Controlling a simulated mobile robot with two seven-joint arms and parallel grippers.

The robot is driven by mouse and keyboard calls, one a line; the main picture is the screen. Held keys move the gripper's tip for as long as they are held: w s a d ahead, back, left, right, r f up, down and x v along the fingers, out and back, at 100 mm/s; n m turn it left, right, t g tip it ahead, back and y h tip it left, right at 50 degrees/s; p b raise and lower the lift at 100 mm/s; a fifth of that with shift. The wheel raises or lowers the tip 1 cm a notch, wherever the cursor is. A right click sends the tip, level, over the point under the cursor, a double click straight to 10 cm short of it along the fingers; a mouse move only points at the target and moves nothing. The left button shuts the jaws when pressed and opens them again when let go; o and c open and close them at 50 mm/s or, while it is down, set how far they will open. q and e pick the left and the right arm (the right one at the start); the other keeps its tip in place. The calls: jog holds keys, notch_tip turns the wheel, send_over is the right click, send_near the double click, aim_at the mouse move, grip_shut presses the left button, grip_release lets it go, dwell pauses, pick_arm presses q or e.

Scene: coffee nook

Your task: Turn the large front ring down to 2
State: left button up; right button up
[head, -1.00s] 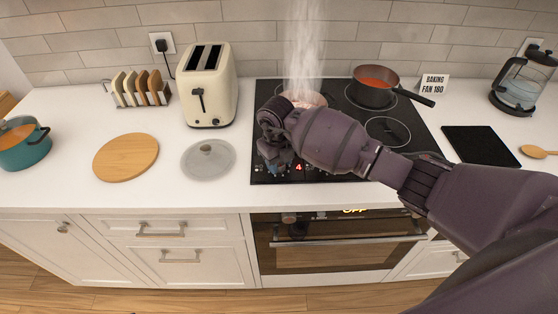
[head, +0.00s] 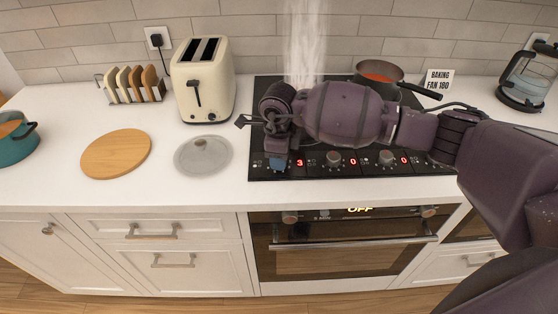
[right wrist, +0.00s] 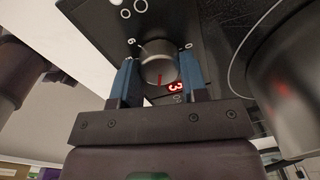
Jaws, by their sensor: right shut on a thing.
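The black hob (head: 262,140) has a row of knobs and red digits along its front edge. My right gripper (head: 277,163) is over the leftmost knob, which it hides in the head view. In the right wrist view, the blue fingers of my right gripper (right wrist: 158,82) are shut on the round metal knob (right wrist: 158,62), one on each side. A red mark shows on the knob's face. The red display (head: 299,162) beside it reads 3, and the display also shows in the right wrist view (right wrist: 175,87). My left gripper is not in view.
Steam (head: 305,45) rises behind my right arm. A metal pot (right wrist: 290,85) stands close to my right gripper. A saucepan (head: 378,75) with red contents is at the back right. Two other knobs (head: 333,159) (head: 386,158) have displays reading 0. A glass lid (head: 203,155) lies left of the hob.

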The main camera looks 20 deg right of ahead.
jog(key=n+b, duration=0.2)
jog(key=n, duration=0.1)
jog(key=shift+f+n, duration=0.1)
jog(key=shift+n, duration=0.3)
jog(key=n+b, duration=0.1)
jog(key=n, duration=0.2)
jog(key=shift+w+b, duration=0.1)
jog(key=shift+b, duration=0.3)
jog(key=shift+n, duration=0.3)
jog(key=shift+r+y, duration=0.25)
jog(key=shift+y, duration=0.05)
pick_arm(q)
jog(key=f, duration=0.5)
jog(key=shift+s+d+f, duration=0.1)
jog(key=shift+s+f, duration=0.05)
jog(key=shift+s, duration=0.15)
pick_arm(e)
jog(key=o, duration=0.8)
jog(key=shift+c, duration=0.2)
jog(key=shift+o, duration=0.8)
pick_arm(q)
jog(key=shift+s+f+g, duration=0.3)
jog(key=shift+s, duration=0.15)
pick_arm(e)
jog(key=shift+f, duration=0.1)
